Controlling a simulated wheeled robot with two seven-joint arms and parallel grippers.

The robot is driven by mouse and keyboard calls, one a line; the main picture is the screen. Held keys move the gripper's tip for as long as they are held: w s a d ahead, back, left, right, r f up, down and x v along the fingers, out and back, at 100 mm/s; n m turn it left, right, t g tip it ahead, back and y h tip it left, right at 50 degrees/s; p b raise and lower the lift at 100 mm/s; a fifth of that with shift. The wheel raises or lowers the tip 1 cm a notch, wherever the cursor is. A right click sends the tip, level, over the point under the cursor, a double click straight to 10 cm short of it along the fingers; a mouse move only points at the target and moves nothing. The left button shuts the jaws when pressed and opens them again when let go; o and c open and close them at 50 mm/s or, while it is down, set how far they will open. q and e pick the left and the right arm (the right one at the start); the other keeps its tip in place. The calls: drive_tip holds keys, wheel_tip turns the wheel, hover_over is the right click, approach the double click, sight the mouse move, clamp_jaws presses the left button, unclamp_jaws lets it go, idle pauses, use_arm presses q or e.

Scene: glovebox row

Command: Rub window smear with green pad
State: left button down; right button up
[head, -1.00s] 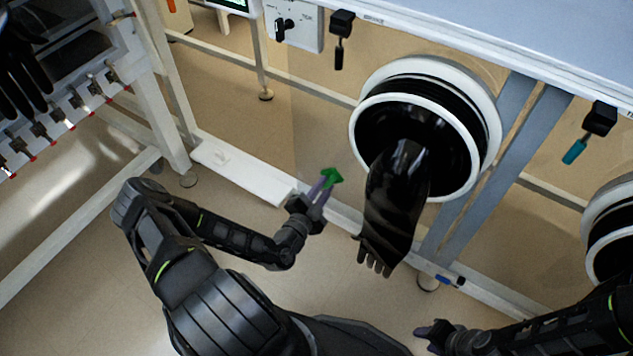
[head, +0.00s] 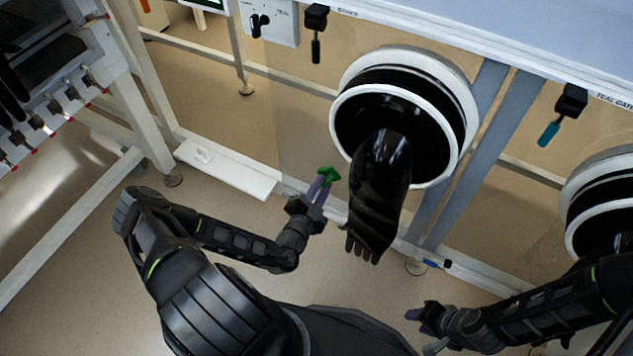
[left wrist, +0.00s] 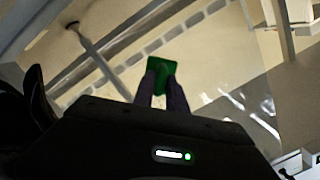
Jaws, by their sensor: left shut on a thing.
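My left gripper (head: 319,190) is shut on the green pad (head: 329,174), which sits at its fingertips in front of the clear window panel, left of the black glove. In the left wrist view the green pad (left wrist: 161,73) stands beyond the two purple fingers (left wrist: 163,92). I cannot tell whether the pad touches the window. Pale streaks (left wrist: 250,110) show on the right in the left wrist view; I cannot tell whether they are the smear or reflections. My right gripper (head: 412,314) is low at the right, away from the window; its jaw state is unclear.
A black glove (head: 378,200) hangs from a white-rimmed port (head: 440,70) just right of my left gripper. A second port (head: 600,200) is at the right edge. A white ledge (head: 228,172) lies left of the pad. A teal-handled lever (head: 549,133) hangs between the ports.

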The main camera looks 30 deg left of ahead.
use_arm(q)
drive_tip(key=shift+s, duration=0.15)
drive_tip(key=shift+s+p, duration=0.8)
drive_tip(key=shift+s, duration=2.1)
drive_tip(key=shift+s, duration=1.5)
